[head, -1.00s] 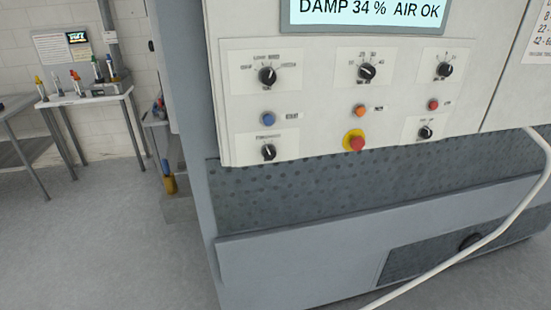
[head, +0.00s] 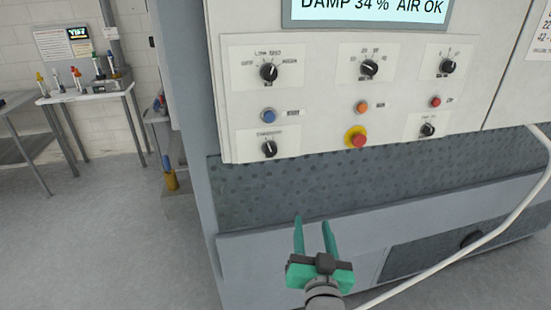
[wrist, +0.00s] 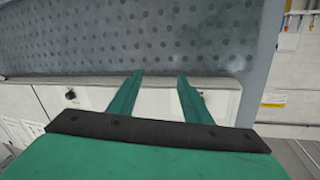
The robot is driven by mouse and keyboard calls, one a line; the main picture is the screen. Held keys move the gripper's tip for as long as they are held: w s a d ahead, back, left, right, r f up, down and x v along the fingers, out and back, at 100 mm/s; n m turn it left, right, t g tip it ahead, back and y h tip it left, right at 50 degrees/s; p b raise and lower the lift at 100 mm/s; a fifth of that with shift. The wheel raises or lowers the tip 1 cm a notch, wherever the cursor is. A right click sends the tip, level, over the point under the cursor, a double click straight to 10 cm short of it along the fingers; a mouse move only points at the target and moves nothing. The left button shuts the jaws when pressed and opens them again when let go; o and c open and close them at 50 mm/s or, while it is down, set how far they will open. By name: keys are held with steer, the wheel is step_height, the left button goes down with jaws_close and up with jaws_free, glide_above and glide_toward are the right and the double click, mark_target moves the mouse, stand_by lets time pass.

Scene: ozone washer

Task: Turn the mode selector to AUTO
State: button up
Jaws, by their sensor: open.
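The white control panel (head: 310,130) carries several black rotary knobs with small labels. They include a top left knob (head: 269,72), a top middle knob (head: 369,67), a top right knob (head: 447,66), a lower left knob (head: 269,148) and a lower right knob (head: 427,130). The labels are too blurred to tell which is the mode selector or where AUTO is. My green gripper (head: 312,221) is open and empty, below the panel and apart from the knobs.
A red emergency button (head: 358,138) on a yellow ring, a blue button (head: 268,115), an orange button (head: 361,107) and a small red button (head: 435,101) sit among the knobs. A white hose (head: 500,225) crosses the lower right. Open floor lies left.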

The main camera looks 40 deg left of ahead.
mark_target(271, 151)
steer(key=s+a+r+n+g+y, duration=0.1)
steer(key=a+r+n+y, duration=0.1)
steer(key=a+r, duration=0.35)
steer(key=s+a+r+n+g+y, duration=0.1)
steer(key=s+a+r+n, duration=0.1)
steer(key=r, duration=0.6)
steer(key=x, duration=1)
steer(key=shift+w+d+f, duration=0.2)
steer(key=shift+w+f, duration=0.1)
steer(key=shift+w, duration=0.05)
steer(key=shift+a, duration=0.45)
steer(key=shift+d, duration=0.1)
steer(key=c, duration=1.1)
